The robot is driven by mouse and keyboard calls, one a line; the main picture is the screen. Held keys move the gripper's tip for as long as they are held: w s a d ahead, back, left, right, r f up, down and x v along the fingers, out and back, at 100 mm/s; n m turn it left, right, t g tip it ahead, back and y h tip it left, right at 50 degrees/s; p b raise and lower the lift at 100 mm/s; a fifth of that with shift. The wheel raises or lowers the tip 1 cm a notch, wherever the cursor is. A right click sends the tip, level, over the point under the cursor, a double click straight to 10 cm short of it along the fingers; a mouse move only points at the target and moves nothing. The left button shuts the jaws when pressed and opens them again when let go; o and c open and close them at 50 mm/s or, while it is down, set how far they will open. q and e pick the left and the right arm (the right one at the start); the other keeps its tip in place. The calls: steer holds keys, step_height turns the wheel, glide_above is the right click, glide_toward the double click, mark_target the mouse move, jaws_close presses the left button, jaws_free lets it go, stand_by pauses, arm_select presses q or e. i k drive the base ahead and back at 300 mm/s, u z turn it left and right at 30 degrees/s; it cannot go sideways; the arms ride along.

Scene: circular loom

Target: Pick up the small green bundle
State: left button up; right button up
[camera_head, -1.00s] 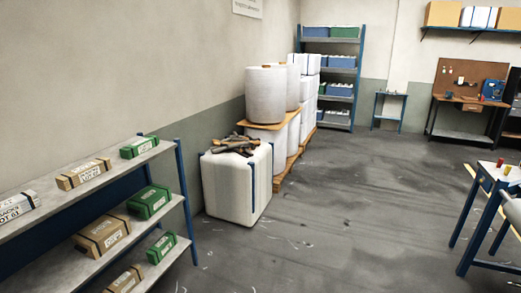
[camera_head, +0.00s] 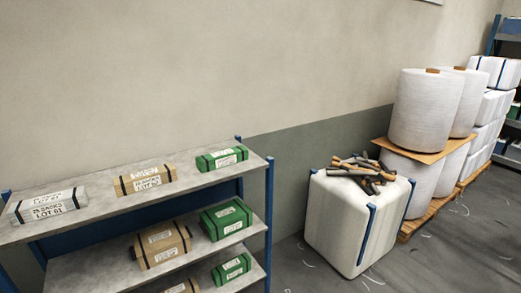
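Green strapped bundles with white labels stand at the right end of a grey shelf rack (camera_head: 85,235). One green bundle (camera_head: 222,158) is on the top board. A bulkier green bundle (camera_head: 227,219) is on the middle board. Another green bundle (camera_head: 231,269) is on the lower board near the bottom of the picture. The top and lower ones look smaller than the middle one. Neither of my grippers is in view.
Tan bundles (camera_head: 145,179) and a white bundle (camera_head: 48,205) share the boards. Blue posts (camera_head: 269,215) edge the rack.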

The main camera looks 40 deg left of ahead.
mark_target(211, 162)
steer(key=i, duration=3.75)
steer(key=u, duration=3.45)
